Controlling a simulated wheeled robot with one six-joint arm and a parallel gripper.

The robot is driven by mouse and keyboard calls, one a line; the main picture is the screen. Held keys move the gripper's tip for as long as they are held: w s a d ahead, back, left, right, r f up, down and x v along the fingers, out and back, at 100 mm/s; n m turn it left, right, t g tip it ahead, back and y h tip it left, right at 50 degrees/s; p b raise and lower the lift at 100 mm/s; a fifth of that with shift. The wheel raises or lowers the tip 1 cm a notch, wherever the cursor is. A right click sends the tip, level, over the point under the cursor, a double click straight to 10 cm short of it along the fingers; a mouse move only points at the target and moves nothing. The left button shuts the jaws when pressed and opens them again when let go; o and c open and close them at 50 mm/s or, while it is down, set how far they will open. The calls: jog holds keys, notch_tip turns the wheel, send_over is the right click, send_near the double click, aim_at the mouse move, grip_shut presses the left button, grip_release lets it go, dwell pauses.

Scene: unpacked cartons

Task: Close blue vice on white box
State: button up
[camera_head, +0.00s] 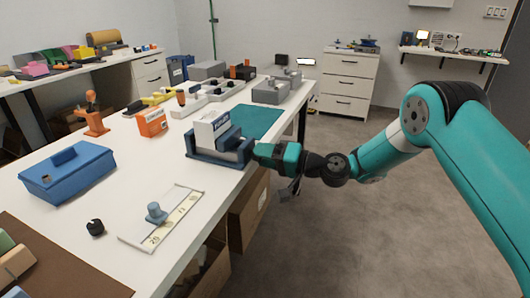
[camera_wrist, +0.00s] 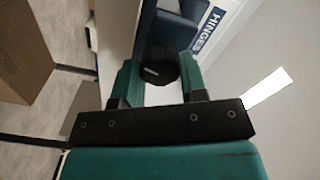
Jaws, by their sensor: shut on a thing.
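The blue vice (camera_head: 232,156) stands at the right edge of the white table. The white box (camera_head: 212,130) is upright between its jaws; whether the jaws touch the box I cannot tell. In the wrist view, the white box (camera_wrist: 212,33) shows the word HINGES on a blue label, beside the dark blue vice (camera_wrist: 172,32). My gripper (camera_head: 255,150) is at the vice's right end. In the wrist view, its teal fingers (camera_wrist: 159,76) are shut on the black round knob (camera_wrist: 159,64) of the vice. The head view hides the knob behind my gripper.
A blue toolbox (camera_head: 68,172), a black knob-like piece (camera_head: 95,228) and a white plate with a blue-grey handle (camera_head: 157,212) lie on the table's near part. An orange box (camera_head: 152,122) and a teal mat (camera_head: 250,119) are farther back. A cardboard carton (camera_head: 248,212) is below the edge.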

jog(key=m+p, duration=0.6)
jog(key=m, duration=1.5)
dwell(0.4)
jog(key=o, duration=0.9)
jog(key=shift+a, duration=0.15)
jog(key=shift+f, duration=0.1)
